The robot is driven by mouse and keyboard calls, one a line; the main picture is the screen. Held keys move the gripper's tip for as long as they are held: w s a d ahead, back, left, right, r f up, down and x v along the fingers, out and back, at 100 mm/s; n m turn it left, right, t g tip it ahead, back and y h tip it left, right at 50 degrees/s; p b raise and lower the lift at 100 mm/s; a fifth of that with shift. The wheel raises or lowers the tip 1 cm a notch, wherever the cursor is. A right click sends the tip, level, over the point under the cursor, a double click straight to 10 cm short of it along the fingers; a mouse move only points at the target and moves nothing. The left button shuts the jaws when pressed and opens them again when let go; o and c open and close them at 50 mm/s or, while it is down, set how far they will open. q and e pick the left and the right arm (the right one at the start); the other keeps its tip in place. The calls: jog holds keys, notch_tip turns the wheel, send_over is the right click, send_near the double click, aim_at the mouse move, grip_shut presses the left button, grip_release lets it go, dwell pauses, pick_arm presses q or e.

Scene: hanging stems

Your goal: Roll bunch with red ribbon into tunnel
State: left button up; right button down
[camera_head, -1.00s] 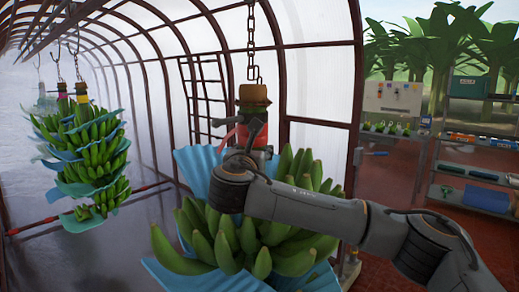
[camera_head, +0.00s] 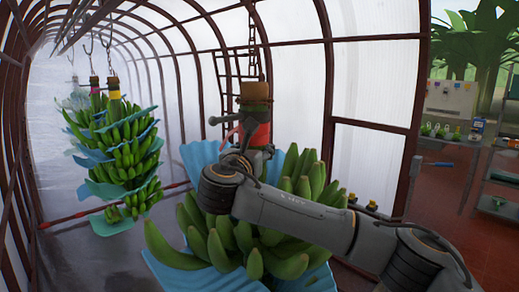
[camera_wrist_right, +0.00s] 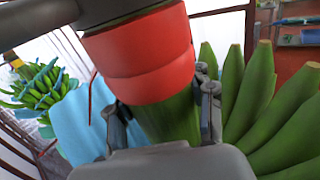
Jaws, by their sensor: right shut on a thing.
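The bunch with the red ribbon (camera_head: 257,136) hangs upright from a chain (camera_head: 253,45), with green bananas (camera_head: 215,240) and blue sheets around them. The ribbon wraps its thick stem and shows large in the wrist view (camera_wrist_right: 145,55). My right gripper (camera_wrist_right: 160,118) is shut on the green stem just below the ribbon, one finger on each side. In the head view my right wrist covers part of the stem. The tunnel (camera_head: 120,40) is an arched dark red frame with pale translucent walls, misty deep inside. My left gripper is out of view.
Other bunches with yellow (camera_head: 114,95) and pink (camera_head: 95,91) ribbons hang deeper in the tunnel at the left. A red bar (camera_head: 70,219) runs low behind them. A ladder-like frame (camera_head: 222,75) and wall posts stand behind my bunch. Shelves (camera_head: 500,170) stand outside at right.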

jog(key=shift+w+a+f+y, duration=0.2)
jog(key=shift+a+f+y, duration=0.1)
jog(key=shift+a+f, duration=0.4)
jog(key=shift+s+d+r, duration=0.1)
jog(key=shift+s+r, duration=0.1)
jog(key=c, duration=0.7)
grip_release()
jog(key=shift+s, duration=0.1)
jog(key=shift+o, duration=1)
jog(key=shift+a+r, duration=0.1)
jog(key=shift+a, duration=0.25)
jog(key=shift+r, duration=0.2)
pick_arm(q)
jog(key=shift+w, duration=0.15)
pick_arm(e)
jog(key=shift+r, duration=0.1)
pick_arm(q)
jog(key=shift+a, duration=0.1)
